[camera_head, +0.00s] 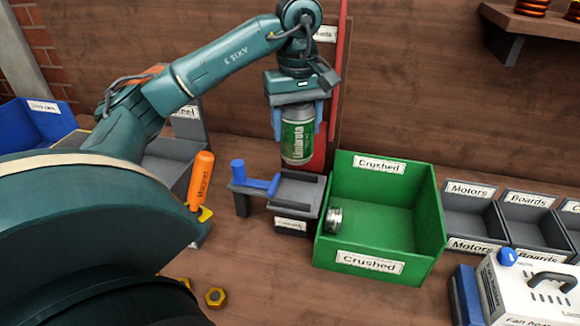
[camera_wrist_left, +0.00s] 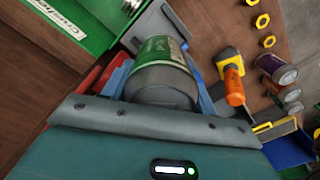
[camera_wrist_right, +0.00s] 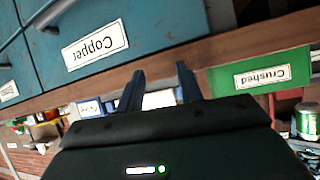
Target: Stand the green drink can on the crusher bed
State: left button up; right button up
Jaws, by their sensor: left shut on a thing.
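The green drink can (camera_head: 298,140), with a white label and grey ends, hangs upright in my left gripper (camera_head: 298,122). The blue fingers are shut on its sides. In the left wrist view the can (camera_wrist_left: 162,70) sits between the fingers. The crusher, with a grey bed (camera_head: 296,190) and a blue lever (camera_head: 258,184), stands on the bench below the can. A gap shows between the can's bottom and the bed. My right gripper (camera_wrist_right: 158,82) is open and empty in its wrist view, out of the head view.
A green "Crushed" bin (camera_head: 385,215) stands right beside the crusher, with a flattened can (camera_head: 334,221) inside. Grey bins (camera_head: 480,222) and a white fan heater (camera_head: 530,285) are at the right. A red post (camera_head: 338,95) rises behind.

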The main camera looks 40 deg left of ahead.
pick_arm(q)
notch_tip(320, 180, down, 10)
jog(key=shift+s+a+r+b, duration=0.1)
jog(key=shift+a+b, duration=0.05)
jog(key=shift+b, duration=0.65)
jog(key=o, duration=0.9)
jog(key=shift+o, duration=0.2)
